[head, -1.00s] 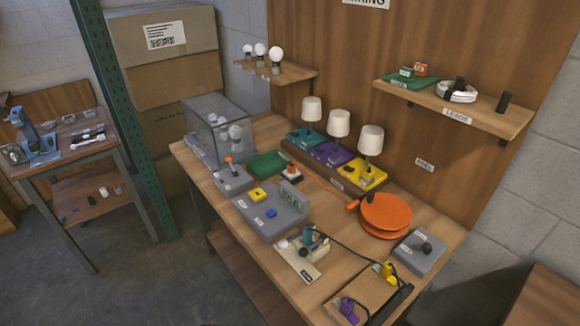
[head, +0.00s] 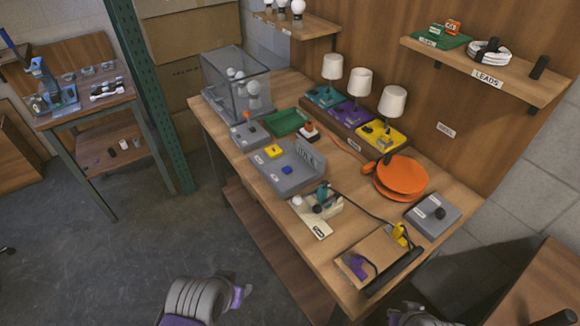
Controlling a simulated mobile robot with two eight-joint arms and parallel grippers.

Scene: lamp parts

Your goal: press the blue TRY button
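The blue button (head: 287,170) is a small raised block on the grey sloped panel box (head: 290,184) in the middle of the workbench. A larger yellow block (head: 273,151) sits behind it on the same box. Small labels lie by both, too small to read here. Nothing touches the blue button. Grey ribbed and purple parts of my arms show at the bottom edge, well in front of the bench. I cannot make out either gripper's fingers in the head view.
The wooden bench (head: 325,262) also bears three lamps on a coloured base, an orange disc (head: 400,176), a grey box with a black knob (head: 433,213), a clear case (head: 237,85) and a small fixture (head: 318,204). A green post (head: 150,95) stands left. Floor is clear before the bench.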

